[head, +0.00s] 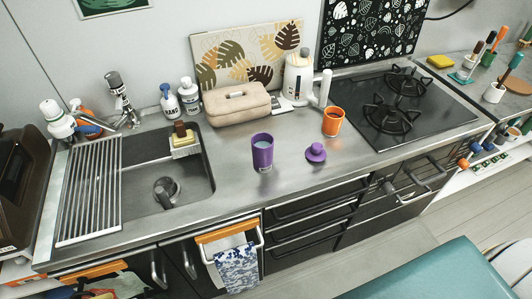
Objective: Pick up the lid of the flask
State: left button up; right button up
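A purple flask (262,153) stands upright and open on the steel counter, to the right of the sink. Its purple lid (316,152) lies on the counter to the right of the flask, apart from it, with a small knob-like part on top. Neither of my grippers is in the head view.
An orange mug (332,121) stands behind and right of the lid. A beige case (237,103) and a white kettle (298,75) are at the back. The sink (205,185) is left, the black gas hob (430,118) right. The counter around the lid is clear.

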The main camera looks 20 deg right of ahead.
aim_at(316, 153)
jog(key=l, duration=0.4)
jog(key=i+l, duration=0.15)
jog(key=l, duration=0.7)
jog(key=i+z, duration=0.05)
